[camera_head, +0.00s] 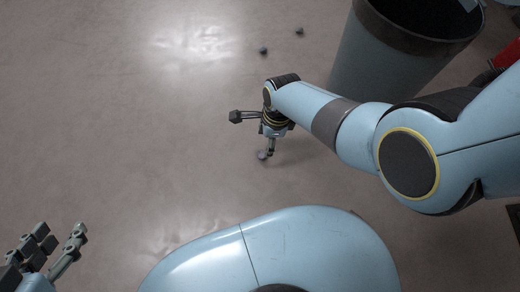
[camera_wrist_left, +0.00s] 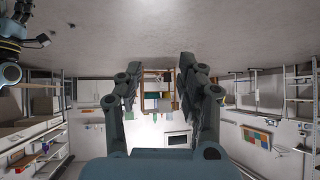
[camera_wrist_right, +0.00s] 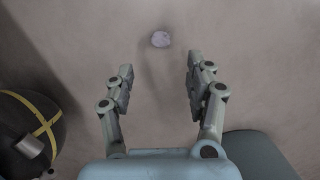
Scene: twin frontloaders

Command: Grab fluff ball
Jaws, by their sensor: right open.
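A small pale grey-purple fluff ball (camera_wrist_right: 160,39) lies on the floor in the right wrist view, beyond the fingertips and roughly centred between them. In the head view a small grey ball (camera_head: 262,156) shows beside one finger of my right gripper (camera_head: 251,134). My right gripper (camera_wrist_right: 159,72) is open and empty, pointing down at the floor. Two more small dark balls, one (camera_head: 263,50) and another (camera_head: 299,31), lie farther off. My left gripper (camera_head: 58,240) is at the lower left, away from the balls; its fingers (camera_wrist_left: 160,66) are open and empty.
A large grey bin (camera_head: 395,65) stands at the upper right, behind my right arm. A red object (camera_head: 507,53) is at the right edge. The floor (camera_head: 130,130) to the left is clear. Shelves (camera_wrist_left: 300,95) and a wall show in the left wrist view.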

